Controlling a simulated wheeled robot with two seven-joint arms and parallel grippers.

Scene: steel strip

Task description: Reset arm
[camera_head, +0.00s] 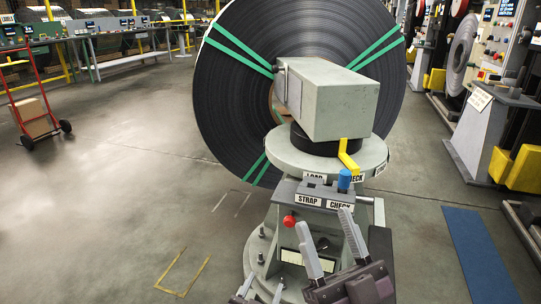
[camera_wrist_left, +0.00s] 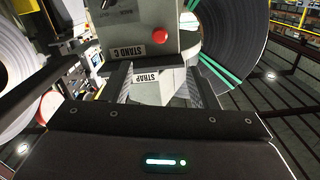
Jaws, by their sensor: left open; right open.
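My right gripper (camera_head: 331,248) is open and empty, low in front of the stand at bottom centre. My left gripper (camera_head: 262,290) is partly cut off at the bottom edge, left of the right one. In the left wrist view its two fingers (camera_wrist_left: 156,82) stand apart with nothing held between them. The grey stand (camera_head: 288,235) carries STRAP and CHECK labels, a red knob (camera_head: 289,221), a blue knob (camera_head: 344,180) and a yellow lever (camera_head: 348,158). The red knob also shows in the left wrist view (camera_wrist_left: 160,35). Neither gripper visibly holds anything.
A large dark steel strip coil (camera_head: 228,110) with green straps stands upright behind the grey head (camera_head: 335,100). A red hand truck (camera_head: 30,95) with a box is at left. A blue mat (camera_head: 478,252) lies at right. The floor at left is mostly clear.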

